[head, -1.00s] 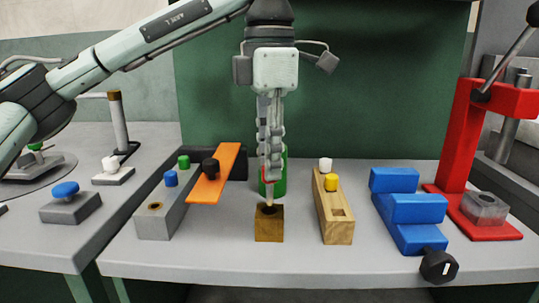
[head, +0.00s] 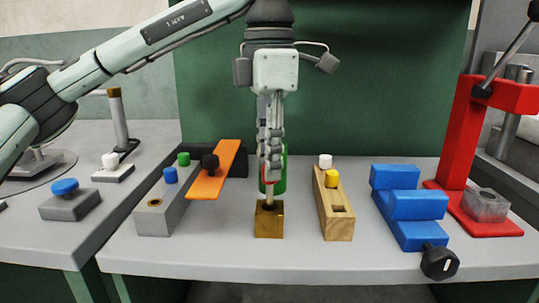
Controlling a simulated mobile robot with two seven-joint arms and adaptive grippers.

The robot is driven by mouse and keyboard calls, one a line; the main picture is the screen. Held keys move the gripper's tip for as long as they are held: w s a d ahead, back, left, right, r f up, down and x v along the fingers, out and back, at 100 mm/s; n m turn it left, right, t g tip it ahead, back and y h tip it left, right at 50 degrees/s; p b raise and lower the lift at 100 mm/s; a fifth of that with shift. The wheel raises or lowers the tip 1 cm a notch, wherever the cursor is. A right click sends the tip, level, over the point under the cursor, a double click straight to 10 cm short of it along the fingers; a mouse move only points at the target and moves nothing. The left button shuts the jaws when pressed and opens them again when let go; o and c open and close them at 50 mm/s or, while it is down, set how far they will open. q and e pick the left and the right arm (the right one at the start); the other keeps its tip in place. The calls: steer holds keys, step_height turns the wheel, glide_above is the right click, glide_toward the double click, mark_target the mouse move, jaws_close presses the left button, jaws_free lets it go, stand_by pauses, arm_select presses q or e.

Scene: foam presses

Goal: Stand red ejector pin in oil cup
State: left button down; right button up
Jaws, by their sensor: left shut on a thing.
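The oil cup (head: 269,226) is a small brown-gold block with a dark hole in its top, standing at the middle front of the bench. My left gripper (head: 271,172) points straight down over it, shut on the red ejector pin (head: 269,196). Only a little red shows at the fingers, with a pale shaft below. The pin is upright and its lower end is at the cup's hole. I cannot tell how deep it goes. My right gripper is out of view.
A green cylinder (head: 281,175) stands behind the fingers. A grey block (head: 154,219) and an orange plate (head: 207,187) are to the left. A wooden block (head: 338,228), blue blocks (head: 412,236) and a red press (head: 459,135) are to the right. The front bench strip is clear.

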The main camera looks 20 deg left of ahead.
arm_select(q)
steer(key=shift+f+b, duration=1.2)
steer(key=shift+f, duration=0.6)
steer(key=c, duration=1.3)
jaws_free()
step_height(320, 180, up, 12)
